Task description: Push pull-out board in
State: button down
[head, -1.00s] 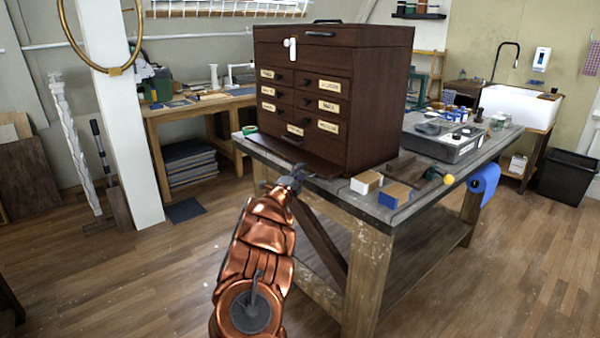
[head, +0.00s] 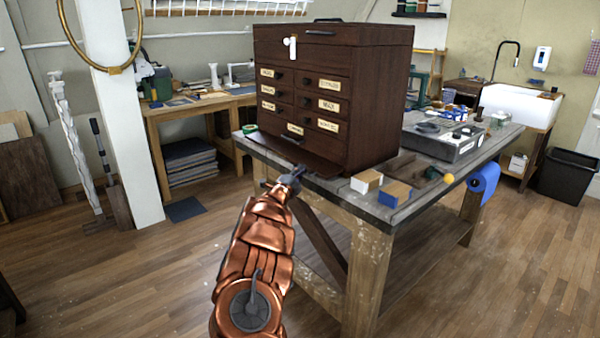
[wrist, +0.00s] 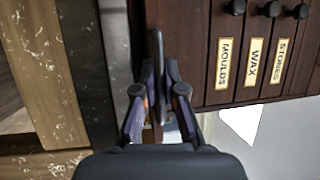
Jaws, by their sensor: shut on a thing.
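The pull-out board (head: 322,168) is a thin dark brown panel at the foot of a dark wooden chest of drawers (head: 375,105). It sticks out from under the lowest drawer, over the near left edge of the workbench. My gripper (head: 297,174) is at the board's front edge in the head view. The chest's labelled drawers (wrist: 255,50) are to the right there.
The workbench top (head: 345,190) holds two small blocks (head: 380,187) to the right of the board, and a grey case (head: 445,142) further right. A bench leg (head: 365,275) stands below, right of my arm. Open floor lies to the left.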

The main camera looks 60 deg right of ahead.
aim_at(309, 165)
dwell(0.4)
jog(key=shift+s+d+f+b, duration=0.1)
jog(key=shift+s+d+b, duration=0.1)
jog(key=shift+d+b, duration=0.4)
jog(key=shift+s+d+r+b, duration=0.15)
jog(key=shift+d+b, duration=0.1)
jog(key=shift+d, duration=0.6)
jog(key=shift+s+d+f+b, duration=0.2)
jog(key=shift+d+b, duration=0.25)
jog(key=shift+d, duration=0.3)
jog(key=c, duration=1.2)
grip_release()
jog(key=shift+c, duration=0.2)
jog(key=shift+a, duration=0.1)
jog(key=r+v, duration=0.1)
jog(key=v, duration=0.6)
jog(key=shift+a+f, duration=0.3)
jog(key=shift+a, duration=0.2)
jog(key=shift+s, duration=0.1)
jog(key=shift+c, duration=0.4)
